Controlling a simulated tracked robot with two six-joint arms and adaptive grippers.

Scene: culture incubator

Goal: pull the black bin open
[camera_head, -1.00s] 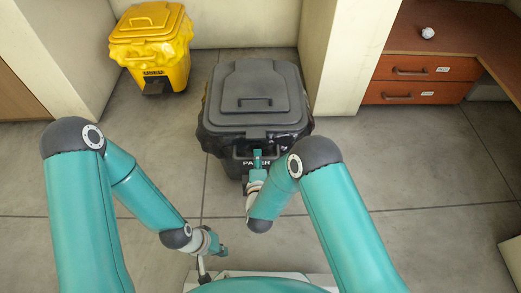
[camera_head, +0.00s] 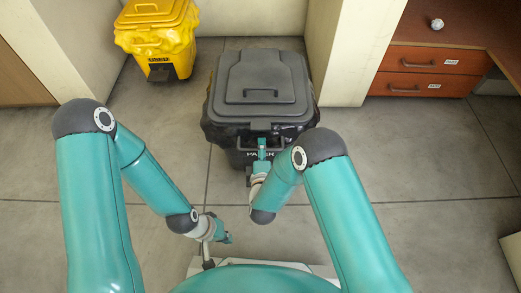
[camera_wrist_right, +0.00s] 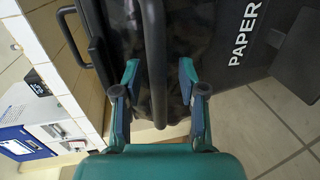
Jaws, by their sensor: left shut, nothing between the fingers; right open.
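The black bin (camera_head: 262,80) stands on the floor in the middle of the head view, its lid shut and a black bag bulging under the rim. My right gripper (camera_head: 262,146) is at its front, over the "PAPER" lettering. In the right wrist view, the bin's dark bar handle (camera_wrist_right: 155,30) runs between the two open fingers of my right gripper (camera_wrist_right: 159,75). The fingers are on either side of the bar, not closed on it. My left gripper (camera_head: 226,238) is shut and empty, low over the floor, away from the bin.
A yellow bin (camera_head: 157,35) stands at the back left beside a wall. A pale wall end (camera_head: 348,60) is close to the black bin's right side. A desk with red-brown drawers (camera_head: 415,72) is further right. Floor is clear left and right of the bin.

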